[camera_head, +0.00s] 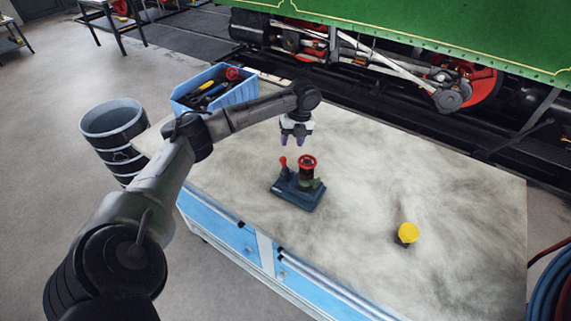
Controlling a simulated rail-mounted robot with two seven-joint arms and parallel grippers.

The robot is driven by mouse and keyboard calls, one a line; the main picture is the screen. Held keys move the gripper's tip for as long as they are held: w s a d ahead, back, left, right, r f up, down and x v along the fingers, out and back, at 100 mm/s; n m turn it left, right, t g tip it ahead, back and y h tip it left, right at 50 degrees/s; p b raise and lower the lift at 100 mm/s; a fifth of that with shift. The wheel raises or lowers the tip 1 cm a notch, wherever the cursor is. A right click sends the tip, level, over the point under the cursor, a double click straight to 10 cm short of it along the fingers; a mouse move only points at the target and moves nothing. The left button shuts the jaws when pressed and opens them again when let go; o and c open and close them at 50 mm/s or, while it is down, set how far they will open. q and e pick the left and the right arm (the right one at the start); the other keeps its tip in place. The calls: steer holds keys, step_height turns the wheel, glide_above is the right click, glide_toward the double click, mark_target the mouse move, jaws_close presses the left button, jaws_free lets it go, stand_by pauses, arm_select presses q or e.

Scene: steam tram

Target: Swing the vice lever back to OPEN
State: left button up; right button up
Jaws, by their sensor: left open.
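The vice (299,191) is a small dark blue block on the workbench top. Its lever (283,163) has a red knob and stands roughly upright at the vice's left side. A red-topped dark cylindrical part (307,166) stands in the vice, with a bit of green beside its foot. My left gripper (296,140) points down above and behind the vice, apart from the lever. It is open and I see nothing in it. My right gripper is not in view.
A yellow-topped part (407,234) stands on the bench (450,190) to the right. A blue tool bin (235,96) sits at the bench's back left, beside my left forearm. A dark barrel (113,125) stands left of the bench. The green tram (440,25) is behind.

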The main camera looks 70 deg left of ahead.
mark_target(285, 165)
arm_select(q)
steer(key=f, duration=0.3)
steer(key=s+f+b, duration=0.1)
steer(key=f, duration=0.5)
steer(key=shift+s+a, duration=0.2)
steer(key=shift+s, duration=0.15)
steer(key=shift+s+f, duration=0.15)
steer(key=shift+f, duration=0.75)
steer(key=shift+c, duration=0.2)
